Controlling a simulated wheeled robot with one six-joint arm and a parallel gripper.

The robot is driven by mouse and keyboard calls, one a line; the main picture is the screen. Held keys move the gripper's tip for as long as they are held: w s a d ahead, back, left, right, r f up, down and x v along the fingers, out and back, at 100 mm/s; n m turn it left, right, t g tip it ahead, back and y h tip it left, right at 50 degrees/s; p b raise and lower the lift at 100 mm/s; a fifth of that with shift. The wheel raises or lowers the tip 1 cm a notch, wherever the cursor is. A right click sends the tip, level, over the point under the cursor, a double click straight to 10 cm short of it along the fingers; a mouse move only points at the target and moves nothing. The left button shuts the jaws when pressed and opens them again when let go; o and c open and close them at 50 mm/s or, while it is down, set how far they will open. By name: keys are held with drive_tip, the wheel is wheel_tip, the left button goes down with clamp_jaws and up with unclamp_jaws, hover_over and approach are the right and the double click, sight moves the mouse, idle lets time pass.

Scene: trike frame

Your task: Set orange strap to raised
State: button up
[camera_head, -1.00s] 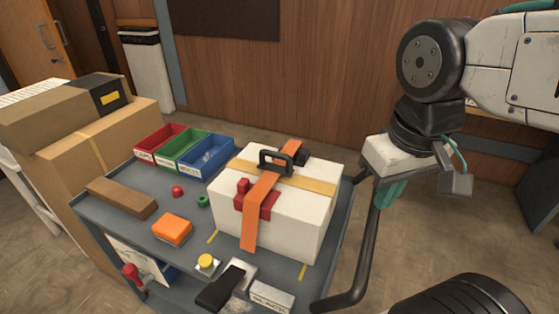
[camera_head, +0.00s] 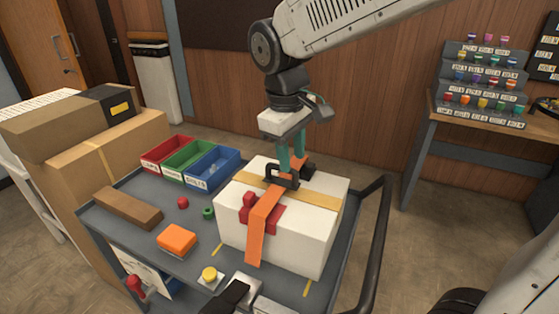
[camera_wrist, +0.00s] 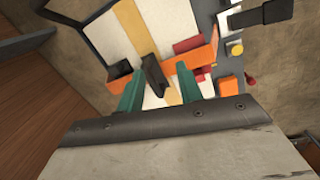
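The orange strap (camera_head: 262,220) lies over a white box (camera_head: 318,235) and hangs down its front face. It passes at a black buckle (camera_head: 285,178) on the box top. A red clasp (camera_head: 262,212) sits beside it. In the wrist view the strap (camera_wrist: 200,57) crosses near the black buckle (camera_wrist: 154,76). My gripper (camera_head: 291,165) points down with teal fingers at the strap's rear part, just behind the buckle. In the wrist view my gripper (camera_wrist: 159,70) has its fingers apart, with the buckle showing between them. Contact cannot be told.
The grey cart (camera_head: 335,285) holds red, green and blue bins (camera_head: 212,168), a brown block (camera_head: 127,207), an orange block (camera_head: 177,238) and a yellow button (camera_head: 210,274). A black handrail (camera_head: 375,240) rises at its right. A shelf of coloured items (camera_head: 485,85) stands far right.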

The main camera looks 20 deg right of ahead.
drive_tip(key=w+a+r+n+t, duration=0.1)
drive_tip(key=w+a+r+n, duration=0.1)
drive_tip(key=w, duration=0.3)
drive_tip(key=shift+n, duration=0.3)
drive_tip(key=f, duration=0.2)
drive_tip(key=d+f, duration=0.1)
drive_tip(key=f, duration=0.2)
drive_tip(key=w+f, duration=0.1)
drive_tip(key=f, duration=0.1)
drive_tip(key=shift+d+f, duration=0.25)
drive_tip(key=shift+f, duration=0.1)
clamp_jaws()
